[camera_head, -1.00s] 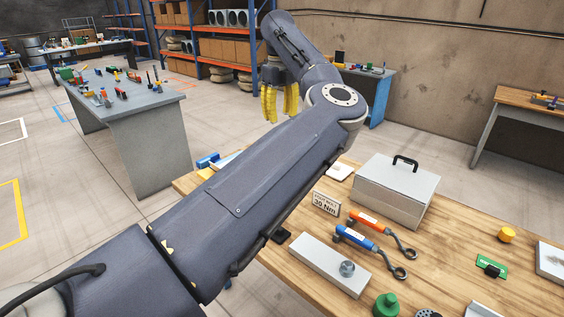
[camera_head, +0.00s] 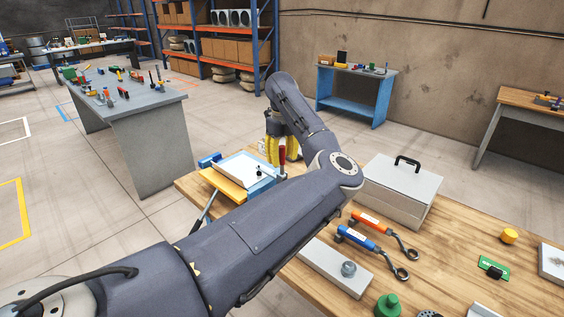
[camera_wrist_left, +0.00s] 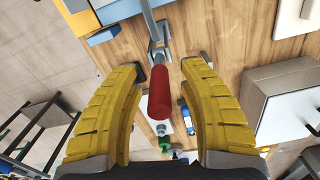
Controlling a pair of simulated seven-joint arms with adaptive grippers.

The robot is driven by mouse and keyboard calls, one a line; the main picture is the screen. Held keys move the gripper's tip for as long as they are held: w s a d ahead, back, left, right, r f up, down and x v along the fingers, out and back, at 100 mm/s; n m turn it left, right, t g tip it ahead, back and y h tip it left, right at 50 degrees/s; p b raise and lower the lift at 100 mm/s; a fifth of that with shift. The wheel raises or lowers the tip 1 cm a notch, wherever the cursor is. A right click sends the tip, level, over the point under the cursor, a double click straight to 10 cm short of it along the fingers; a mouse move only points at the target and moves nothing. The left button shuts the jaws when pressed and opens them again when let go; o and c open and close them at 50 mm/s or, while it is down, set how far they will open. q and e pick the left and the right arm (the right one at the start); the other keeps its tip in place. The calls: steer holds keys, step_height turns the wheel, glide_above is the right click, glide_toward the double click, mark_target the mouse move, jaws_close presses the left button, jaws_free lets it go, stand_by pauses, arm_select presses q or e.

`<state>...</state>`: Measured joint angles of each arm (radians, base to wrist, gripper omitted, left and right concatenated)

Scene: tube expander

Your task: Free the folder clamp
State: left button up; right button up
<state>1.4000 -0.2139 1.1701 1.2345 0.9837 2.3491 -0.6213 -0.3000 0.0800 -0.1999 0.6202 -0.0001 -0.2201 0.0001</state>
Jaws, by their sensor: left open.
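The folder (camera_head: 238,170) is a pale blue and white unit with a yellow bar (camera_head: 222,184) on the bench's left end. Its clamp has a red handle (camera_head: 282,157), which stands up in the head view. My left gripper (camera_head: 281,150) is at that handle with yellow fingers spread. In the left wrist view the red handle (camera_wrist_left: 160,92) lies between the open fingers (camera_wrist_left: 161,68), apart from both; its depth between them is hard to tell. The clamp's metal base (camera_wrist_left: 158,50) shows beyond it. My left forearm hides part of the bench. My right gripper is out of view.
On the wooden bench (camera_head: 455,240) stand a grey lidded box (camera_head: 400,190), orange (camera_head: 370,220) and blue (camera_head: 357,238) handled tools, a metal block (camera_head: 335,265) and a green knob-like part (camera_head: 388,305). The box stands close to my left arm's elbow.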

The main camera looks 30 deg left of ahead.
arm_select(q)
steer(key=shift+f, duration=0.8)
jaws_close()
